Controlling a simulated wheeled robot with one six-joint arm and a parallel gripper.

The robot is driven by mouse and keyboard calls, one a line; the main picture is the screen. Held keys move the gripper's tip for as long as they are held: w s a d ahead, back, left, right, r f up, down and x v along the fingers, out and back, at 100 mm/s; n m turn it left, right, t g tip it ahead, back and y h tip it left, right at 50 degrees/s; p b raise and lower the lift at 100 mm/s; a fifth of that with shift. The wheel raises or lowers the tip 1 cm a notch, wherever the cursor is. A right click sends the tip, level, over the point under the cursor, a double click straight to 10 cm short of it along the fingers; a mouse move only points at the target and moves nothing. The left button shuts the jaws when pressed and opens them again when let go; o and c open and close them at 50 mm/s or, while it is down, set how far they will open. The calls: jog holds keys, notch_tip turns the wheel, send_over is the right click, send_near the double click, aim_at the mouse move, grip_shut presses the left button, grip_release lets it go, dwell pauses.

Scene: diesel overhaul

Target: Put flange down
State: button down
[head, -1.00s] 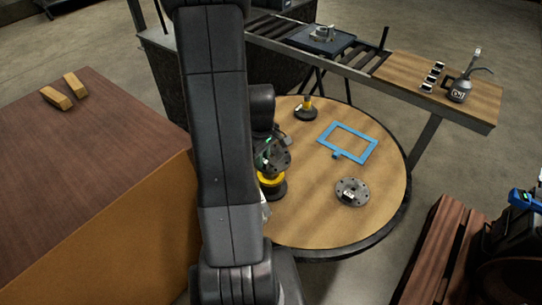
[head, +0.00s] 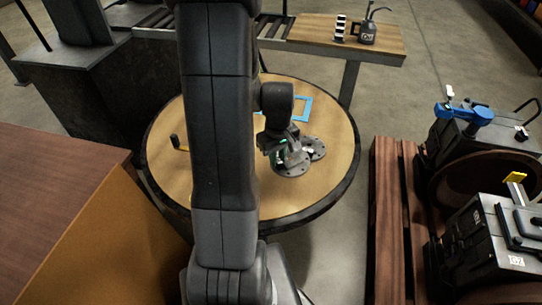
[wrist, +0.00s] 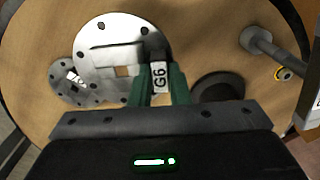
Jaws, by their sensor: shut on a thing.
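My gripper (head: 281,152) is over the round wooden table (head: 330,183) in the head view. In the wrist view its green fingers (wrist: 160,88) are shut on the dark block tagged G6 of a grey round flange (wrist: 105,45). The held flange also shows below my gripper in the head view (head: 291,170). It has bolt holes around its rim and a square mark. A second grey flange (head: 317,149) lies on the table just beyond it, partly covered in the wrist view (wrist: 63,78). I cannot tell whether the held flange touches the table.
A blue rectangular frame (head: 304,107) lies farther back on the table. A bench with an oil can (head: 367,35) is behind. A wooden pallet (head: 385,220) and dark machines (head: 490,240) are at the right. The table's front right is clear.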

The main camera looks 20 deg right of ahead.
jog(key=shift+f, duration=3.85)
jog(key=shift+f, duration=0.15)
jog(key=c, duration=1.4)
grip_release()
jog(key=shift+o, duration=0.2)
notch_tip(320, 180, up, 12)
jog(key=shift+r, duration=0.15)
